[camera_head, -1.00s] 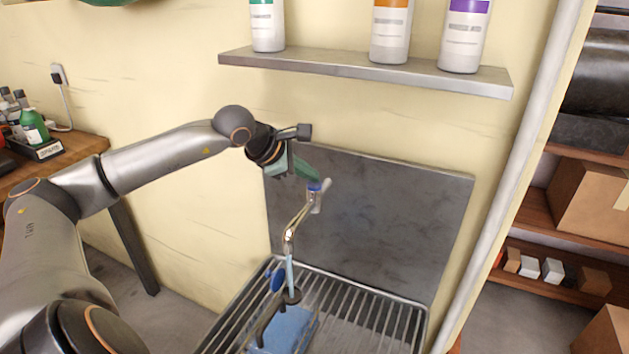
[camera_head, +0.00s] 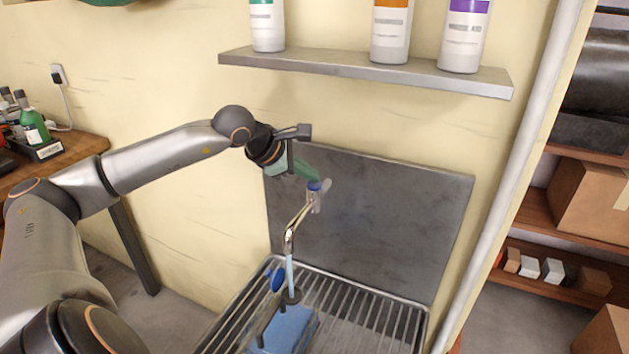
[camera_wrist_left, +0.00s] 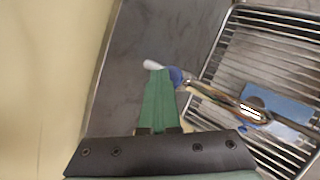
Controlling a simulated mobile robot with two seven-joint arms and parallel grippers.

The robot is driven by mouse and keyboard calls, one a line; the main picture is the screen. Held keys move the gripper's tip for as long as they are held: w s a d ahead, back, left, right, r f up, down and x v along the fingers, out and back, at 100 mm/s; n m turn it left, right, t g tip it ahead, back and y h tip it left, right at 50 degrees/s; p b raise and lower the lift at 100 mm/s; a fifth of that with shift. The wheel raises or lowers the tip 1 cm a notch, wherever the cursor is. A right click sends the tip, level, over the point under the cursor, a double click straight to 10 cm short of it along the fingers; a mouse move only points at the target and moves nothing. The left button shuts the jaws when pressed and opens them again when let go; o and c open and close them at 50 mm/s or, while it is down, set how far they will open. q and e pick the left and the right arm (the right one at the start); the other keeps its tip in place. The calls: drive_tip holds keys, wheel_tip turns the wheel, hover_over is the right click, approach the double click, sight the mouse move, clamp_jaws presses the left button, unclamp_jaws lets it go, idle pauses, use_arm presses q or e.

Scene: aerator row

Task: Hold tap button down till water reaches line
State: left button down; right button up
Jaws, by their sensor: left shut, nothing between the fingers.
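A metal tap (camera_head: 301,222) rises in front of a grey back panel, with a blue button (camera_head: 315,186) on top. A pale stream of water (camera_head: 290,270) runs from its spout into the dark neck of a blue container (camera_head: 287,329) on the sink grate. The water level and any line on the container cannot be made out. My left gripper (camera_head: 310,176) is shut and empty, its green fingertips at the button. In the left wrist view, the fingers reach the edge of the blue button (camera_wrist_left: 177,76); the container (camera_wrist_left: 280,107) lies beyond.
The slatted metal grate (camera_head: 372,318) surrounds the container. A blue cap-like part (camera_head: 277,280) is beside its neck. A shelf (camera_head: 365,73) with several bottles hangs above the arm. A pale pipe (camera_head: 515,170) stands on the right.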

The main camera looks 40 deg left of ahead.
use_arm(q)
drive_tip(key=shift+f, duration=0.1)
idle(0.9)
idle(1.0)
idle(0.8)
drive_tip(key=shift+r+p, duration=0.85)
drive_tip(key=shift+r, duration=0.25)
